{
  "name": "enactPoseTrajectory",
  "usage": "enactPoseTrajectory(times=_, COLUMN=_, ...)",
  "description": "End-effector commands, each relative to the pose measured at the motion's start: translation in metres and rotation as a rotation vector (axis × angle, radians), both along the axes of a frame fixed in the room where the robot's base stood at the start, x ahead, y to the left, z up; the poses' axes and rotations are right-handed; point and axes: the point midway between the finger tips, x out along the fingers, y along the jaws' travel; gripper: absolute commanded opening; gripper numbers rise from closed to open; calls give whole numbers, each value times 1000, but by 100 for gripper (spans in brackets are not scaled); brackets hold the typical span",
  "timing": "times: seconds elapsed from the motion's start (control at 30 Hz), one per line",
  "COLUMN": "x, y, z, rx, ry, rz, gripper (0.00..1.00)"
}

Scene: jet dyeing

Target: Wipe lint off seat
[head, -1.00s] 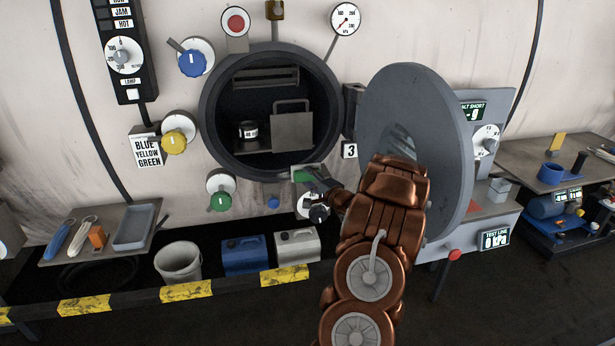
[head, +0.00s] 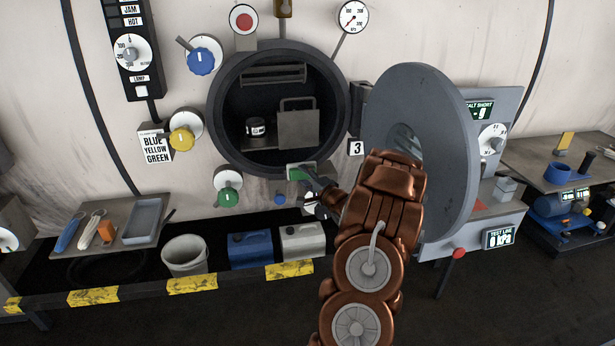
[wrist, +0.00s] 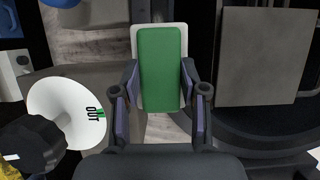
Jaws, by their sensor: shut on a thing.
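My gripper (head: 306,177) is shut on a green pad with a white backing (wrist: 163,66). The pad also shows in the head view (head: 299,171), just below the lower right edge of the round port. The seat, a dark ring (head: 222,140) around the port opening, faces me. In the wrist view part of a dark curved rim (wrist: 262,135) lies to the right of the pad. I cannot tell whether the pad touches the ring. I cannot make out lint on it. The round grey door (head: 415,110) stands open to the right.
Green (head: 228,193) and yellow (head: 183,139) valve knobs stick out left of the pad. A bucket (head: 184,256) and blue (head: 250,250) and white (head: 302,243) cans stand below.

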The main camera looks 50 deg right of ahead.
Motion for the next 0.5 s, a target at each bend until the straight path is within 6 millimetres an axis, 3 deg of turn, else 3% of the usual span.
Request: enactPoseTrajectory(times=0.5, x=22, y=24, z=0, rx=1, ry=0, rz=2, gripper=15)
